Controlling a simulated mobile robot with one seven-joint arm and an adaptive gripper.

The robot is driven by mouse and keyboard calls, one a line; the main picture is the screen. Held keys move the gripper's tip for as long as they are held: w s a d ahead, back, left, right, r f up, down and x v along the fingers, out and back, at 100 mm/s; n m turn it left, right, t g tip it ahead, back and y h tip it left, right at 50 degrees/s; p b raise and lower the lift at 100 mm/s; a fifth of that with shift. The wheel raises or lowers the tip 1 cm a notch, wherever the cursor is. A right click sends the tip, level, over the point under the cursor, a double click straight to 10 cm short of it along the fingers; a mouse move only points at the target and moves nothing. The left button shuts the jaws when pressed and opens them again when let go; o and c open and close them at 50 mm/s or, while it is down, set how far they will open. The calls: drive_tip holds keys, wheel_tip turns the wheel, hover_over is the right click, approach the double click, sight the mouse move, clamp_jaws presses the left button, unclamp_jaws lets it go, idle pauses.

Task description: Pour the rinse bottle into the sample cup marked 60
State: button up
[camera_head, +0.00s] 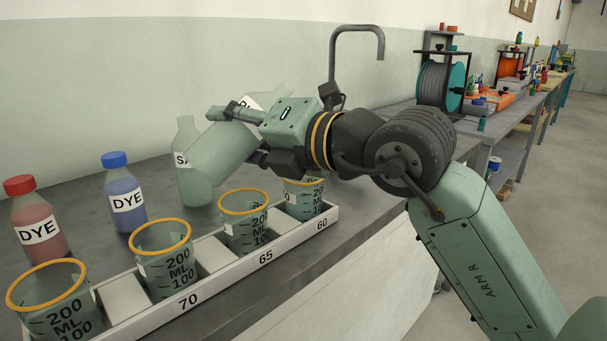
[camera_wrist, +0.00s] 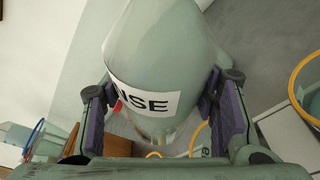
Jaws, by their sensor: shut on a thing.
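My gripper (camera_head: 245,122) is shut on the rinse bottle (camera_head: 222,155), a pale green bottle held tilted above the bench, left of and higher than the cup at 60. In the wrist view the bottle (camera_wrist: 170,45) fills the middle between the purple finger pads (camera_wrist: 165,112), with part of its RINSE label showing. The sample cup marked 60 (camera_head: 304,198) is clear green with an orange rim and stands in the right end of the white rack (camera_head: 215,255). My gripper partly hides its rim. I cannot tell whether any liquid flows.
Cups stand at 65 (camera_head: 243,222) and 70 (camera_head: 162,255), with another cup (camera_head: 52,305) at the far left. A pale bottle marked SA (camera_head: 188,170) stands behind the held bottle. Red (camera_head: 38,222) and blue (camera_head: 123,195) dye bottles stand at left. A bent pipe (camera_head: 333,50) rises behind my arm.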

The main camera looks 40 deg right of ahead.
drive_tip(key=shift+w+a+f+m+t+b, duration=0.15)
drive_tip(key=shift+f+m+t, duration=0.1)
drive_tip(key=shift+m, duration=0.25)
drive_tip(key=shift+s+a+f+m+t+b, duration=0.1)
drive_tip(key=shift+a+m+t, duration=0.15)
drive_tip(key=shift+m, duration=0.25)
drive_tip(key=shift+w+a+f+m+t+b, duration=0.1)
drive_tip(key=shift+f+m+t, duration=0.15)
drive_tip(key=shift+m, duration=0.25)
idle(2.4)
drive_tip(key=shift+d+m+t+b, duration=0.35)
drive_tip(key=shift+m+b, duration=0.25)
drive_tip(key=shift+m, duration=0.2)
idle(2.3)
